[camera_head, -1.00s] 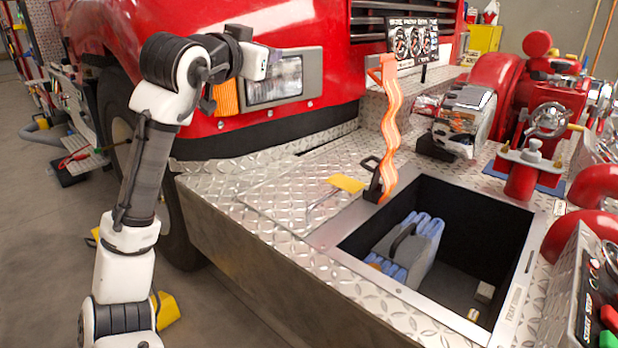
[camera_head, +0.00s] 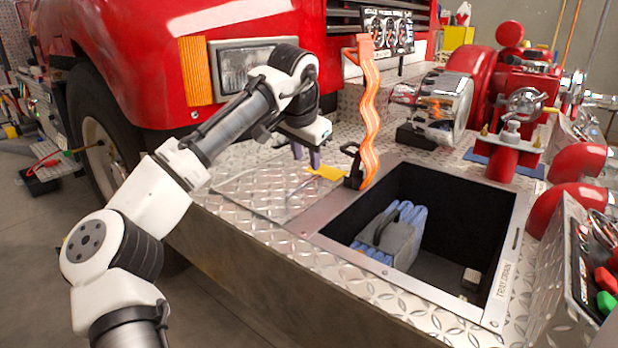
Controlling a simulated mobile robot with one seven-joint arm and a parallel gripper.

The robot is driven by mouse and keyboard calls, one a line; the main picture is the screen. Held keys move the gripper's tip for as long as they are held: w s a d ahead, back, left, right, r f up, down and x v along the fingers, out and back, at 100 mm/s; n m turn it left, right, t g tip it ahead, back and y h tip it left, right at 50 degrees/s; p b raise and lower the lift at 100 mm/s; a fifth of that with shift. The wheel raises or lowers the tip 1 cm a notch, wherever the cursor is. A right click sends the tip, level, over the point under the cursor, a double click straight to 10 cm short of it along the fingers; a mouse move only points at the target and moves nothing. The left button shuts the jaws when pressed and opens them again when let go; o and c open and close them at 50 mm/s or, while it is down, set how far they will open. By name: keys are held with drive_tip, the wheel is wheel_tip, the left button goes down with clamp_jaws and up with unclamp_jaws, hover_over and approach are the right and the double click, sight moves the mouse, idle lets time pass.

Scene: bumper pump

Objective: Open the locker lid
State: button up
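The locker (camera_head: 440,215) is an uncovered rectangular bay with dark walls and a metal rim, set in the diamond-plate bumper. A flat diamond-plate panel (camera_head: 245,190), which looks like the lid, lies left of the bay, level with the deck. A yellow tag (camera_head: 326,173) lies at the panel's right edge. Beside it, a black latch (camera_head: 352,168) stands at the bay's far left corner, with a wavy orange strap (camera_head: 371,110) rising from it. My gripper (camera_head: 307,158) hangs above the panel, left of the tag and latch. Its two fingers point down, apart and empty.
Inside the bay are a grey-and-blue bundle with a handle (camera_head: 388,238) and a small pale block (camera_head: 470,279). The truck's red front stands behind.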

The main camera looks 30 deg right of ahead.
sight(310, 180)
drive_tip(key=x, duration=0.6)
drive_tip(key=shift+w+d+f+b, duration=0.1)
drive_tip(key=shift+d+f+b, duration=0.05)
drive_tip(key=shift+f+b, duration=0.25)
clamp_jaws()
